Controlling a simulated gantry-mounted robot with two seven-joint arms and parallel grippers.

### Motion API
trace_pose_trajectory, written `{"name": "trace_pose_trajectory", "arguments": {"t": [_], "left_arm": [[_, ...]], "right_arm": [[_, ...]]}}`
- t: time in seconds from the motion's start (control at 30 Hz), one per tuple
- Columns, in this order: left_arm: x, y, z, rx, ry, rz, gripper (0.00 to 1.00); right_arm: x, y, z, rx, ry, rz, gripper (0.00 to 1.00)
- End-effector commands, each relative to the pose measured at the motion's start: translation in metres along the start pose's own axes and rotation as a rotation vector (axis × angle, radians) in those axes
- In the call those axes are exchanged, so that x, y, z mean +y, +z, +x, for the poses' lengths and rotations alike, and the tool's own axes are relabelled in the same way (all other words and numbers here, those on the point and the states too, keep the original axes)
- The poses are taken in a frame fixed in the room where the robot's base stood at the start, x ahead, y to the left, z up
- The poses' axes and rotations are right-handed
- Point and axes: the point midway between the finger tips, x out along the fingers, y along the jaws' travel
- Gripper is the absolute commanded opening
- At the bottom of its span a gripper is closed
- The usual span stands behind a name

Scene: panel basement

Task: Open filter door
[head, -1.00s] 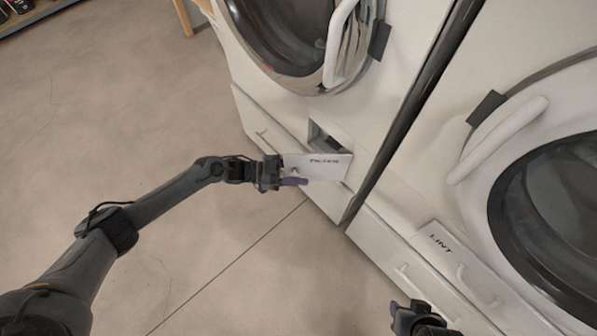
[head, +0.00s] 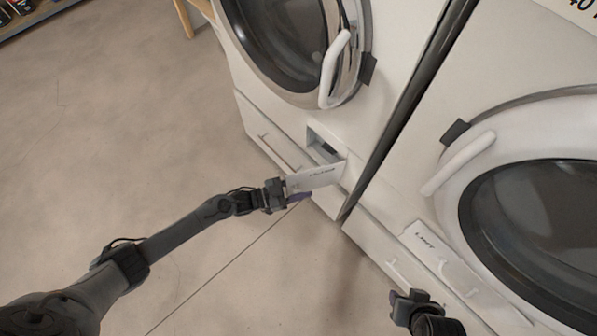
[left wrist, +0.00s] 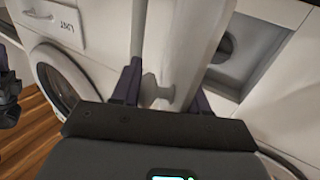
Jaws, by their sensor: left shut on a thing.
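The filter door (head: 315,179) is a small white labelled flap low on the left machine. It stands swung out from its recess (head: 323,145), which shows open behind it.
The left machine's round door (head: 285,45) is above the flap, and a drawer (head: 268,135) is to its left. The right machine has a lint flap (head: 428,243) and a round door (head: 540,220). The floor (head: 130,150) at left is clear.

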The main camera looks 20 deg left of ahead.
Motion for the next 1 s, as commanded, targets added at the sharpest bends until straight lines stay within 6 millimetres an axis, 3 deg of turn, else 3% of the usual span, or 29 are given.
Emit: {"name": "trace_pose_trajectory", "arguments": {"t": [0.03, 0.1, 0.3, 0.6, 1.0], "left_arm": [[0.012, -0.01, 0.002, 0.002, -0.04, -0.012, 0.0], [0.022, -0.01, 0.004, 0.003, -0.105, -0.013, 0.0], [0.046, -0.006, 0.013, 0.004, -0.292, -0.011, 0.0], [0.072, -0.002, 0.029, 0.006, -0.51, -0.008, 0.0], [0.085, -0.001, 0.04, 0.005, -0.636, -0.003, 0.0]], "right_arm": [[0.0, -0.007, -0.021, 0.001, -0.001, 0.001, 0.43], [0.001, -0.011, -0.032, 0.001, -0.002, 0.003, 0.43], [0.001, -0.017, -0.052, 0.002, -0.004, 0.006, 0.43], [0.001, -0.019, -0.059, 0.001, -0.003, 0.005, 0.43], [0.003, -0.018, -0.059, -0.001, 0.004, -0.004, 0.43]]}}
